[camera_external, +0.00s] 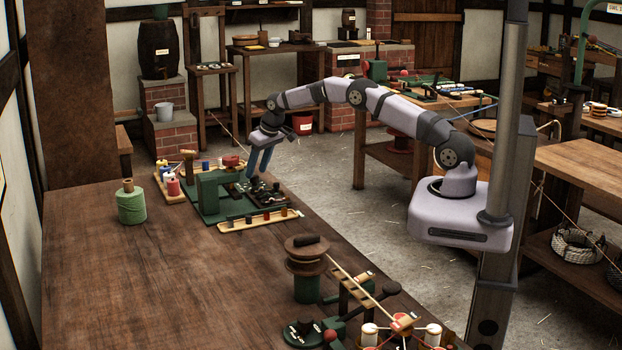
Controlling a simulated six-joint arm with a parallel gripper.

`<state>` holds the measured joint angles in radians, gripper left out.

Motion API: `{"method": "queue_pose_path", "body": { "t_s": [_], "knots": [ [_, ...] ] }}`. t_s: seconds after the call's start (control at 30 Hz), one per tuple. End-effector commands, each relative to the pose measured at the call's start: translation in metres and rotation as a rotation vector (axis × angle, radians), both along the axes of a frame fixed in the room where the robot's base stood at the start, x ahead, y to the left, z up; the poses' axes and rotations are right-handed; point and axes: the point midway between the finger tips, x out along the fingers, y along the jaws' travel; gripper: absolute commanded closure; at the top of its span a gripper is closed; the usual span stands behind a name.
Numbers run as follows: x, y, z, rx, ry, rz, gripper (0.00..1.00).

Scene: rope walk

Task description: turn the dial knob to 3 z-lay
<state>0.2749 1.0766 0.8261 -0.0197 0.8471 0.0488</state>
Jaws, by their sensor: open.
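My gripper (258,174) points down, with its blue fingers apart, over the right part of a green machine (208,190) on the brown bench. Just below the fingertips is a dark panel (262,198) with small dark knobs and pale markings. The fingertips are close to these parts; I cannot tell whether they touch. The dial knob may be among them, but it is too small to make out, and its setting cannot be read. Another green base (301,334) with dark parts and white markings stands at the front of the bench.
A green twine spool (131,206) stands left on the bench. A tray of small coloured spools (173,187) is beside the machine, and a wooden strip with pegs (258,222) lies in front. The bench's left middle (150,290) is clear.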

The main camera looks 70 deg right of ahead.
Motion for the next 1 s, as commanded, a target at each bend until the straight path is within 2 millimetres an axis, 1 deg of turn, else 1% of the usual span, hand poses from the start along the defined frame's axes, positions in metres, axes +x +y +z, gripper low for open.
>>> {"method": "queue_pose_path", "body": {
  "t_s": [0.17,0.3,0.63,0.67,0.7,0.77,0.8,1.0],
  "knots": [
    [0.005,-0.002,-0.013,0.000,0.000,0.000,0.57],
    [0.008,-0.003,-0.018,0.000,0.000,0.000,0.57],
    [0.008,-0.003,-0.020,0.000,-0.001,0.000,0.57],
    [0.008,-0.003,-0.020,0.000,-0.001,0.000,0.64],
    [0.008,-0.003,-0.020,0.000,-0.001,0.000,0.74],
    [0.008,-0.003,-0.020,0.000,-0.001,0.000,0.88],
    [0.008,-0.003,-0.020,0.000,-0.001,0.000,0.98],
    [0.008,-0.002,-0.020,-0.001,0.000,-0.014,0.98]
  ]
}}
